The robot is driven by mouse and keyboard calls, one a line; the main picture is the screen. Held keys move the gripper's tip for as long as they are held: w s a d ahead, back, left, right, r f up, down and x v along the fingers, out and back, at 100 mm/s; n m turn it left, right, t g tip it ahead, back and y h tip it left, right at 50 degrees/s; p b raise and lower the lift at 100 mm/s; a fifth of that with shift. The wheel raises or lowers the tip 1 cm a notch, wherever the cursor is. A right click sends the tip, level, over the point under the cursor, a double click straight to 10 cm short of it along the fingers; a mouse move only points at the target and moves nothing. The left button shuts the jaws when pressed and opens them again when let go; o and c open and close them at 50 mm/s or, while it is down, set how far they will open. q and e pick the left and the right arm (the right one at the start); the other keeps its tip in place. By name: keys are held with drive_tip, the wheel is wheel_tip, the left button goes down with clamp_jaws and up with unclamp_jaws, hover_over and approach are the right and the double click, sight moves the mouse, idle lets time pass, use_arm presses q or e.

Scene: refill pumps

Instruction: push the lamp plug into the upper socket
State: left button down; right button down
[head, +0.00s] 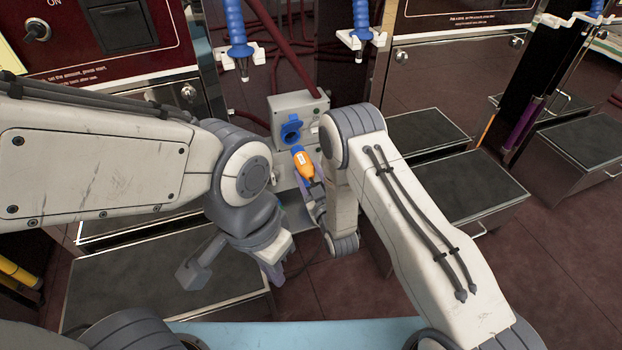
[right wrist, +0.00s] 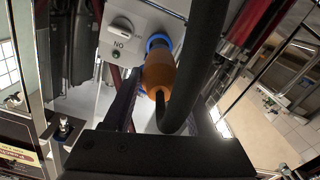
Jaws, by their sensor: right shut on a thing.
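A grey socket box (head: 298,103) stands between the pumps, with a blue upper socket (head: 291,130) on its front. The orange lamp plug (head: 304,165) with a blue collar is just below that socket in the head view, tilted. My right gripper (head: 313,186) is shut on it. In the right wrist view the orange plug (right wrist: 158,75) points at the box (right wrist: 145,25), its blue end close to it; whether they touch is unclear. A thick black cable crosses beside it. My left gripper (head: 275,268) hangs low and empty-looking at the left; its jaw opening is unclear.
Blue pump nozzles (head: 237,30) hang above the box in white holders. Dark-topped step boxes (head: 458,183) stand at right, and another (head: 150,290) at lower left. Dark red hoses (head: 290,65) run behind the box. Tiled floor lies open at lower right.

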sight(303, 161)
drive_tip(key=shift+b+x, duration=0.75)
drive_tip(key=shift+x, duration=1.8)
drive_tip(key=shift+r, duration=0.1)
drive_tip(key=shift+b+x, duration=0.65)
drive_tip(key=shift+x, duration=1)
drive_tip(key=shift+c, duration=0.6)
unclamp_jaws()
drive_tip(key=shift+s, duration=0.1)
